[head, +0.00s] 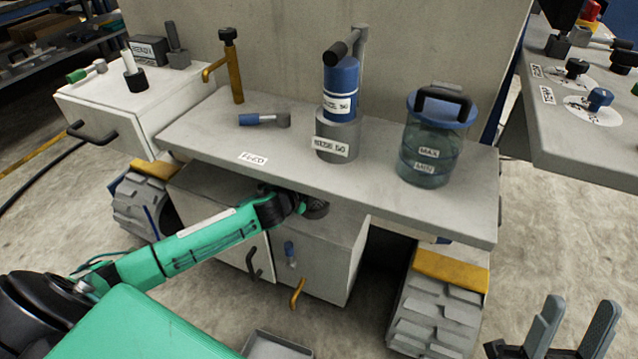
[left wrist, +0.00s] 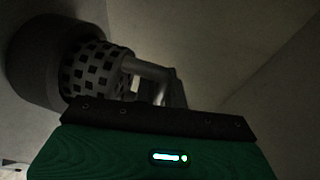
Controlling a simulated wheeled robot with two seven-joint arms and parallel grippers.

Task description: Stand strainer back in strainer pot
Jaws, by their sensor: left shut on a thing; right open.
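The strainer (left wrist: 95,72) shows in the left wrist view as a grey basket with square holes and a bent handle (left wrist: 148,70). Its far end meets a dark round cylinder (left wrist: 40,50), which looks like the strainer pot; the basket partly overlaps or enters it, and I cannot tell how deep. My left gripper (head: 298,204) reaches under the front edge of the bench and is shut on the strainer's handle; its fingers are mostly hidden. A dark round thing (head: 316,209) shows just beyond it in the head view. My right gripper (head: 580,304) is open and empty at the bottom right.
The grey bench top (head: 205,135) overhangs my left gripper. A cabinet (head: 325,255) lies below. Grey treaded blocks flank it.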

